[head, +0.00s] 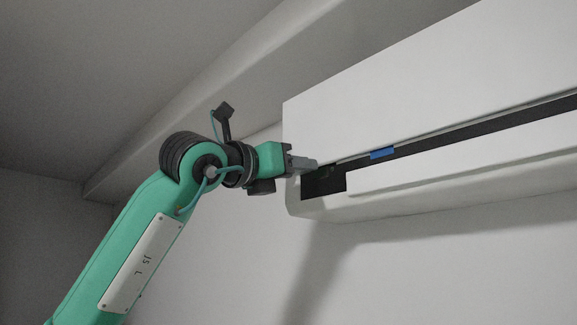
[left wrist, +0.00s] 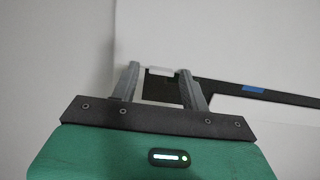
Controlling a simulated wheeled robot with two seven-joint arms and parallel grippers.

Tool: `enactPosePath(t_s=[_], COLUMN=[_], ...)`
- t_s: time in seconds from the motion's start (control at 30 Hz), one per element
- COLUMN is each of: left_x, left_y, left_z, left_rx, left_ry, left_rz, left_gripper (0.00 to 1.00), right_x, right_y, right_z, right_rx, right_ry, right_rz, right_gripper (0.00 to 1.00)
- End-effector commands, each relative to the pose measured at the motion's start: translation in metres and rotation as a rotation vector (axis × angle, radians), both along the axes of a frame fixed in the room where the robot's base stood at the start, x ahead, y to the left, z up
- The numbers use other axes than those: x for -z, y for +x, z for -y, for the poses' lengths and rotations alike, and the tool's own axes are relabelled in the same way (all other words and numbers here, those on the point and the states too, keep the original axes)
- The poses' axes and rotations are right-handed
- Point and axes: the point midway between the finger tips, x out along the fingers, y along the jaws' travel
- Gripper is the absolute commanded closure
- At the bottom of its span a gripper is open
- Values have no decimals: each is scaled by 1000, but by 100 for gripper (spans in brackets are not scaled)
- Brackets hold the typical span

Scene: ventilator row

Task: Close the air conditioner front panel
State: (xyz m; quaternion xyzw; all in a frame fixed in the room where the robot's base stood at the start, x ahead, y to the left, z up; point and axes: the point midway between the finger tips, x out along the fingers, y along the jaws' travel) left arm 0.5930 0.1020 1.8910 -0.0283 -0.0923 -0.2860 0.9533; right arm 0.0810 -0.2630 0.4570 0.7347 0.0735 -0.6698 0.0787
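The white air conditioner hangs on the wall at the right of the head view. Its front panel (head: 400,95) has a dark gap along its lower edge, above the lower casing (head: 440,165), so it stands partly open. A blue mark (head: 382,153) sits on that edge; it also shows in the left wrist view (left wrist: 253,89). My left gripper (head: 314,164) is at the panel's lower left corner. In the left wrist view its two fingers (left wrist: 159,69) are apart, with a small pale piece (left wrist: 161,71) showing between the tips. Whether they touch it I cannot tell. My right gripper is out of view.
A dark square recess (head: 325,183) lies in the casing just below the left fingertips. A grey ledge (head: 225,75) runs along the top of the wall behind my arm. The wall below the unit is bare.

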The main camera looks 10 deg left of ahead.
Motion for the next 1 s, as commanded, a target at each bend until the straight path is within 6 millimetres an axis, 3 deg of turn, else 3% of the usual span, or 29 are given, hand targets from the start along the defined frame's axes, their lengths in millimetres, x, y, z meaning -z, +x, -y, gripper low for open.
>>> enactPosePath(t_s=[0.53,1.0], left_x=[4,25], left_y=[-11,-90], left_z=[-6,-58], left_rx=[2,1], left_ry=[-1,0], left_rz=[3,5], left_gripper=[51,51], right_x=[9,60], right_y=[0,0], right_z=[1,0], right_rx=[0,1], right_ry=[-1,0], right_rz=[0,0], right_gripper=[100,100])
